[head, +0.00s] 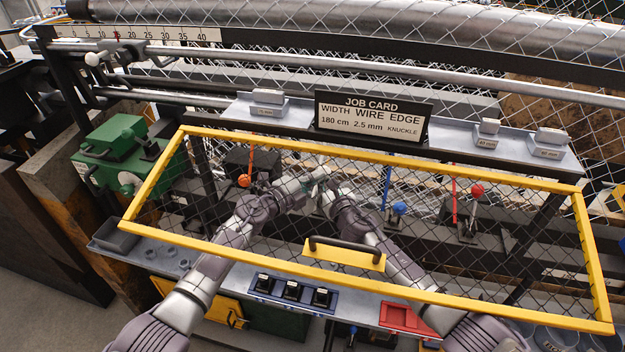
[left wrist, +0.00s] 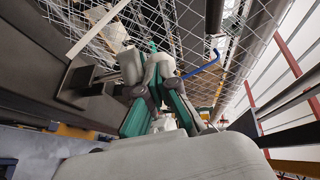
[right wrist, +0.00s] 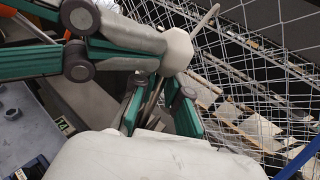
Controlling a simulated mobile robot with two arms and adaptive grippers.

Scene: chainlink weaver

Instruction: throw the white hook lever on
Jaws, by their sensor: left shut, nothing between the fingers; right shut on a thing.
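Behind the yellow-framed mesh guard (head: 350,269), my two grippers meet close together near the middle. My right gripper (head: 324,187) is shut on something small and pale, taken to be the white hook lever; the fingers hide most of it. In the right wrist view a thin pale prong (right wrist: 207,18) sticks out past the fingertips, tilted up and right. My left gripper (head: 312,180) is shut and empty, right beside the right one. In the left wrist view its fingertips (left wrist: 158,66) are together. I cannot tell the lever's position.
Levers with an orange knob (head: 244,180), a blue knob (head: 398,208) and a red knob (head: 477,189) stand behind the mesh. A job card (head: 373,115) stands on the shelf behind. Both my arms pass behind the guard's lower bar, with little room around them.

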